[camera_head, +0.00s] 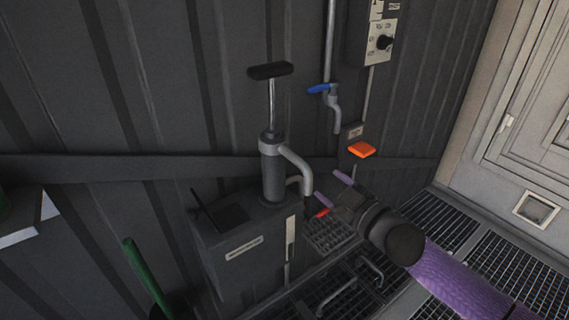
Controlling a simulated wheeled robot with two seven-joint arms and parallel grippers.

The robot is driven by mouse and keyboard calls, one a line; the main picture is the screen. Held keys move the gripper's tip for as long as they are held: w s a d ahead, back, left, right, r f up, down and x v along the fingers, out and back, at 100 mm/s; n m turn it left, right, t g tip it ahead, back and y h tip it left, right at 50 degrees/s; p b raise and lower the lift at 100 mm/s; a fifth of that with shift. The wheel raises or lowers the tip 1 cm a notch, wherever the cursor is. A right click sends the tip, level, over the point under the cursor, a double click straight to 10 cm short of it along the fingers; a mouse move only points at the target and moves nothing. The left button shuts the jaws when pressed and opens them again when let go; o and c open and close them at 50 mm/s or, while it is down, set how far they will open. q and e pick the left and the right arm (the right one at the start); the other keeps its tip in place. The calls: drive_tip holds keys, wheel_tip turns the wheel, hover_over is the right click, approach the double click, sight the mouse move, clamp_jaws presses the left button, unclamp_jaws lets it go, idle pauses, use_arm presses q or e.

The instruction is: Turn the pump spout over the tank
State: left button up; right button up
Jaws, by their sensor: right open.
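The hand pump (272,170) is a grey upright cylinder with a rod and a black T-handle (270,70) raised on top. Its pale curved spout (296,158) points to the right and bends down, its end at the right side of the tank. The tank (235,262) is a dark grey box with a label and a pale upright strip on its front; a dark flap stands tilted up on its top. My right gripper (329,188) is open and empty, just right of the spout end. I cannot tell whether it touches the spout. My left gripper is out of view.
A blue-handled tap (321,88) and an orange block (361,149) are on the ribbed wall behind. A small red piece (322,213) shows beside my right gripper. A green handle (147,275) stands at lower left. Metal grating (515,275) covers the floor at right.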

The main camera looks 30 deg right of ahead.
sight(309, 169)
drive_tip(key=w+b, duration=0.1)
drive_tip(key=w, duration=0.1)
drive_tip(key=w+b, duration=0.1)
drive_tip(key=w, duration=0.2)
drive_tip(key=w+b, duration=0.1)
drive_tip(key=w, duration=0.2)
drive_tip(key=shift+w+a+b, duration=0.25)
drive_tip(key=shift+a+b, duration=0.05)
drive_tip(key=shift+a, duration=0.1)
drive_tip(key=shift+w, duration=0.5)
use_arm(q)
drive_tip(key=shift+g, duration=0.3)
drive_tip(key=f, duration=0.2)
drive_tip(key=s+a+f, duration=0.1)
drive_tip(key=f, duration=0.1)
use_arm(e)
drive_tip(key=shift+w, duration=0.1)
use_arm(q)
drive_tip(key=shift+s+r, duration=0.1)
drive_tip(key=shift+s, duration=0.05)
use_arm(e)
drive_tip(key=shift+c, duration=0.2)
drive_tip(key=shift+a+r, duration=0.1)
drive_tip(key=shift+a, duration=0.05)
drive_tip(key=c, duration=0.7)
clamp_jaws()
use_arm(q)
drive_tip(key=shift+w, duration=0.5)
